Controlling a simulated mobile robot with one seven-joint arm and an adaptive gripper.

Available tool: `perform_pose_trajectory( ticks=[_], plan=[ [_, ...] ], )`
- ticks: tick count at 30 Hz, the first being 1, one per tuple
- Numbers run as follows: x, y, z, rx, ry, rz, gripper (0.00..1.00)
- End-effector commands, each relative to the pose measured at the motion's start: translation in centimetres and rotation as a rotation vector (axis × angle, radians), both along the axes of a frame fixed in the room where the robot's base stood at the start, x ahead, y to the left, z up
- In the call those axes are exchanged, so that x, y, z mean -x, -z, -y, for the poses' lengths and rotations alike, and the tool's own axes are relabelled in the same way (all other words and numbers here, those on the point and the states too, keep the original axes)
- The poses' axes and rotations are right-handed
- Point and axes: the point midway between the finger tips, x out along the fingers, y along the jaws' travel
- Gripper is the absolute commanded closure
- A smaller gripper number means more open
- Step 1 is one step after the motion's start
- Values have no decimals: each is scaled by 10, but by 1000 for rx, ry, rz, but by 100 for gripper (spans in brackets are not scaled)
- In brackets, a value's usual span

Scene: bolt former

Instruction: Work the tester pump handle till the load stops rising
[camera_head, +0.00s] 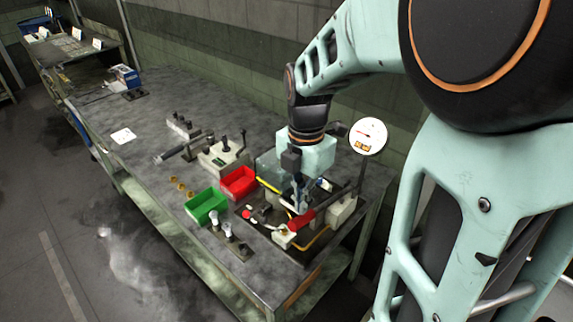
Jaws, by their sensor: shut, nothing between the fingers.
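The tester pump (341,212) stands at the right end of the bench. A red grip (301,220), apparently its handle, lies low and slanted in front of it. My gripper (303,207) points down just above or behind the red grip. Its fingers are shut with nothing between them. I cannot tell whether they touch the grip. A round white dial gauge (370,130) with a red needle stands behind the pump. Its reading is too small to make out. My gripper and wrist hide part of the tester behind them.
A green bin (206,205) and a red bin (239,181) stand left of the tester. A grey device with a lever (222,155) is behind them. Small metal posts (228,231) stand near the front edge. The bench's left part (150,107) is mostly clear.

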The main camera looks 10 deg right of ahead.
Motion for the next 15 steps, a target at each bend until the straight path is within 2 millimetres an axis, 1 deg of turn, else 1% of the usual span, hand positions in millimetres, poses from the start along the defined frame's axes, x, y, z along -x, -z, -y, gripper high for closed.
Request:
perform_pose_trajectory(
  ticks=[1,11,15],
  plan=[
    [0,5,0,0,0,0,100],
    [0,5,0,0,0,0,100],
    [0,11,0,0,0,-1,100]
  ],
)
